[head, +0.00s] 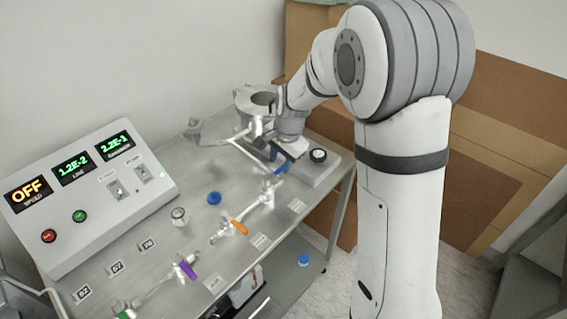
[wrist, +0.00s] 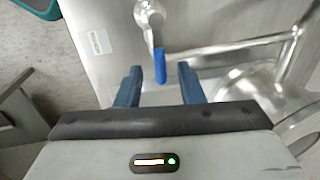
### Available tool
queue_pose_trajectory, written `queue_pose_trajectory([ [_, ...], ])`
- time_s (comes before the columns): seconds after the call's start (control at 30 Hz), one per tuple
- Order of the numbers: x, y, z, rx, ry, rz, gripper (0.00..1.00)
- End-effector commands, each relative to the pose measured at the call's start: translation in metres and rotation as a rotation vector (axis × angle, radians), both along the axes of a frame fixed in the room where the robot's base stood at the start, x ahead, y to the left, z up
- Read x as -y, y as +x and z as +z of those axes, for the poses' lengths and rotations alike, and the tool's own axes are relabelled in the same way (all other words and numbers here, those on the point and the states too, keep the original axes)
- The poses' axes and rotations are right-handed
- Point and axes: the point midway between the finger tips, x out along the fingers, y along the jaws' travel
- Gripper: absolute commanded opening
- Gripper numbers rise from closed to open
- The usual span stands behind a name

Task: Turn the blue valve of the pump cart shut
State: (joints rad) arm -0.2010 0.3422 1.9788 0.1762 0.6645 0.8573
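The blue valve is a small metal valve with a blue lever handle (wrist: 161,66) in the wrist view, its lever pointing down the picture toward my gripper. In the head view the blue handle (head: 281,169) shows just below my gripper (head: 284,156), partly covered by it. In the wrist view my gripper (wrist: 160,86) is open, with one blue finger on each side of the lever's free end. A gap shows between the lever and each finger. The depth between fingertips and lever is hard to tell.
The pump cart's metal top (head: 165,240) carries valves with orange (head: 239,227) and purple (head: 187,270) handles, a blue knob (head: 214,198) and a control panel (head: 90,195) reading OFF. Metal pipes (wrist: 235,52) run right of the blue lever.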

Motion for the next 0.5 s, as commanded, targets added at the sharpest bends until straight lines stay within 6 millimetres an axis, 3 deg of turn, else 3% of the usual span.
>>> queue_pose_trajectory([
  [0.2, -0.003, 0.003, -0.021, 0.0, -0.001, 0.002, 0.35],
  [0.5, -0.004, 0.003, -0.024, 0.001, -0.001, 0.003, 0.35],
])
